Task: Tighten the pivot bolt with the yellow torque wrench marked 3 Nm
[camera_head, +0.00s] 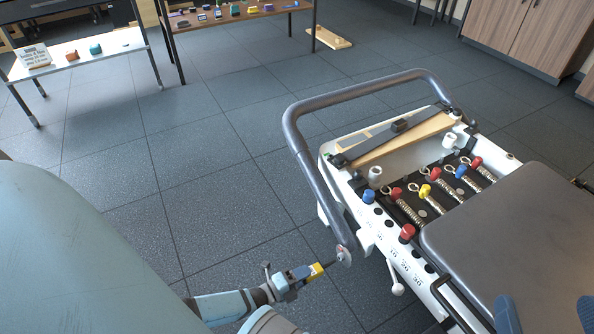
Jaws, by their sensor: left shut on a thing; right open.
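The yellow torque wrench (317,270) shows as a short yellow part with a thin dark shaft. My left gripper (297,277) is shut on it, low in the middle of the view. Its 3 Nm mark cannot be read. The shaft points up and right at the round pale pivot plate (343,256) at the lower end of the grey foot bar. The tip is at or very near the plate; whether it sits in the pivot bolt cannot be told. My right gripper (546,313) is open and empty at the bottom right, two blue fingers showing over the carriage.
The white reformer frame (408,268) holds several springs with coloured knobs. The grey foot bar (301,150) arches above it. The dark carriage pad (500,235) fills the right. A white table (100,45) and a wooden shelf (230,14) with small items stand behind. Floor between is clear.

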